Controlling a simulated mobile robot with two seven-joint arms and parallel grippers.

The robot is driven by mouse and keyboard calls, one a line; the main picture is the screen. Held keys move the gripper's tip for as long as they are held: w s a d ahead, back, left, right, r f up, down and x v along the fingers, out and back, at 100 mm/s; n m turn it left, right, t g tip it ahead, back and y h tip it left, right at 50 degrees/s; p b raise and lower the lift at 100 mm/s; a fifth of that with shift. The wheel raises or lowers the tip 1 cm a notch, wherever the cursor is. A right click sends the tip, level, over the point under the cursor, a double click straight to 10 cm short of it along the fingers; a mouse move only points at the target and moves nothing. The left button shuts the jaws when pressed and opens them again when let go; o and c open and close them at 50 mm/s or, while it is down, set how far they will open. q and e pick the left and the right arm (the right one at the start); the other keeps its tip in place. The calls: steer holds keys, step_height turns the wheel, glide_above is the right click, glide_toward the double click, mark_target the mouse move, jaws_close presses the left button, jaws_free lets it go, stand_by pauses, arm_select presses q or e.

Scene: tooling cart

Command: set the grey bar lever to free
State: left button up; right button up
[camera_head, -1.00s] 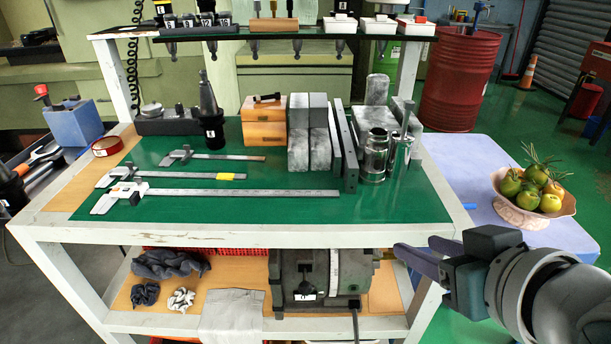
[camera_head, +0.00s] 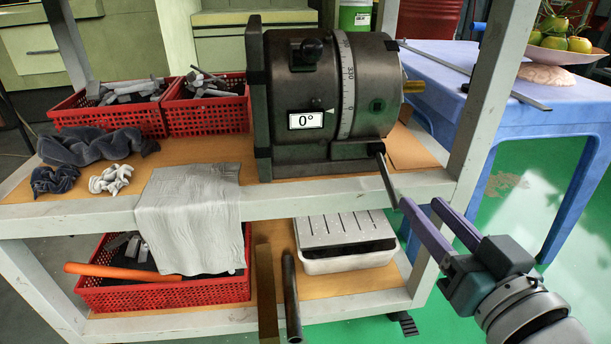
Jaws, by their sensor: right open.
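A dark grey indexing head (camera_head: 285,110) with a "0°" label and a graduated ring stands on the middle shelf of the cart. A grey bar lever (camera_head: 387,180) hangs from its lower right front, pointing down and tilted slightly right. My right gripper (camera_head: 421,203) is open and empty, its two purple fingers pointing up and left. Its left fingertip is just right of the lever's lower end in the picture. I cannot tell whether they touch. My left gripper is not in view.
The cart's white right post (camera_head: 490,80) rises just right of the lever. A grey cloth (camera_head: 190,205) hangs over the shelf edge. Red baskets (camera_head: 110,118) sit at the left. A blue table (camera_head: 445,75) with a fruit bowl (camera_head: 548,70) stands at the right.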

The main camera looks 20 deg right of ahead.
mark_target(393, 191)
steer(key=shift+t, duration=0.3)
steer(key=w+f+b, duration=0.1)
steer(key=w+b, duration=0.1)
steer(key=w, duration=0.1)
steer(key=w+f+b, duration=0.1)
steer(key=w+b, duration=0.1)
steer(key=w+d+f+b, duration=0.1)
steer(key=w+b, duration=0.1)
steer(key=w, duration=0.1)
steer(key=shift+w+d+f, duration=0.1)
steer(key=shift+w+f, duration=0.2)
steer(key=shift+f, duration=0.1)
steer(key=shift+w+d+r, duration=0.1)
steer(key=shift+w, duration=0.25)
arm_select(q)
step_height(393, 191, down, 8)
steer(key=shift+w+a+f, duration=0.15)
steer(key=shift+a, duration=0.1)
arm_select(e)
steer(key=shift+c, duration=0.3)
steer(key=c, duration=0.3)
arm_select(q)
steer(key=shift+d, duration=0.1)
arm_select(e)
jaws_close()
